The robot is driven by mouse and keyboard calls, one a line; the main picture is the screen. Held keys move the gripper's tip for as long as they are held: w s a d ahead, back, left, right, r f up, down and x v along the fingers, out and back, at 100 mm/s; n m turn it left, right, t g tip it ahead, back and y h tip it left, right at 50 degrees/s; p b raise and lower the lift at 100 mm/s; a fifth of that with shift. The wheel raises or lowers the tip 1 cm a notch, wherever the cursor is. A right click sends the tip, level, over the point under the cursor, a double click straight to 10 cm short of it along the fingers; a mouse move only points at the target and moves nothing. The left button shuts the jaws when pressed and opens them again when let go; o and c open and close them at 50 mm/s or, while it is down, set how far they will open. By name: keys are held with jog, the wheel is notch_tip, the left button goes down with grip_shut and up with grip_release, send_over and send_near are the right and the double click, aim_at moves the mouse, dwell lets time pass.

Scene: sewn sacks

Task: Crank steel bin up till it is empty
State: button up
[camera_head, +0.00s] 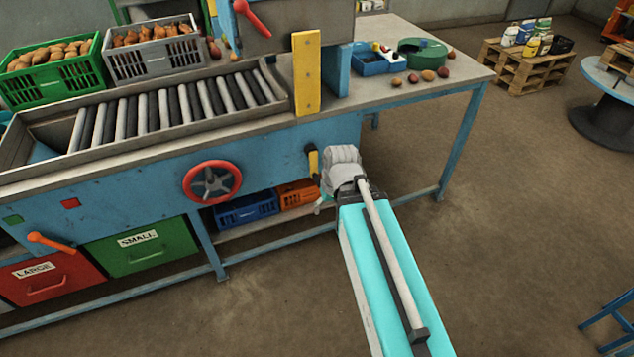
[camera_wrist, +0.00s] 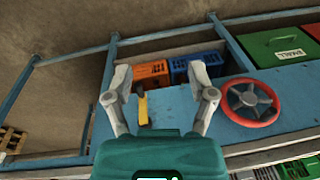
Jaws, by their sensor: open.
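A red handwheel (camera_head: 212,182) with dark spokes is on the blue front panel of the roller machine; it also shows at the right in the wrist view (camera_wrist: 250,101). A short yellow handle (camera_head: 313,160) sticks out of the same panel, right of the wheel. In the wrist view the yellow handle (camera_wrist: 143,107) appears between the spread fingers of my gripper (camera_wrist: 160,92), which is open and empty. Contact cannot be told. A grey metal body (camera_head: 285,22) with a red lever stands above the rollers; whether it is the steel bin I cannot tell.
Green (camera_head: 55,68) and grey (camera_head: 155,50) crates of produce stand behind the rollers (camera_head: 170,107). Red LARGE (camera_head: 48,284) and green SMALL (camera_head: 140,250) drawers sit below. Blue (camera_head: 246,210) and orange crates are on the lower shelf.

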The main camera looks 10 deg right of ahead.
jog(key=w+a+f+n+t+y+b, duration=0.35)
jog(key=w+f+b, duration=0.55)
jog(key=b, duration=0.4)
jog(key=m+t+h+b, duration=0.1)
jog(key=m+t+b, duration=0.3)
jog(key=t+b, duration=1.65)
send_near(314, 174)
jog(key=s+d+r+g+b, duration=0.2)
jog(key=s+r+g+b, duration=0.2)
jog(key=s+g+b, duration=0.3)
jog(key=shift+s+d+r+b, duration=0.15)
jog(key=shift+s+r+b, duration=0.1)
jog(key=shift+r+b, duration=0.2)
jog(key=shift+w, duration=0.1)
jog(key=shift+f+x, duration=0.2)
jog(key=shift+x, duration=6.6)
jog(key=shift+d, duration=0.1)
grip_shut()
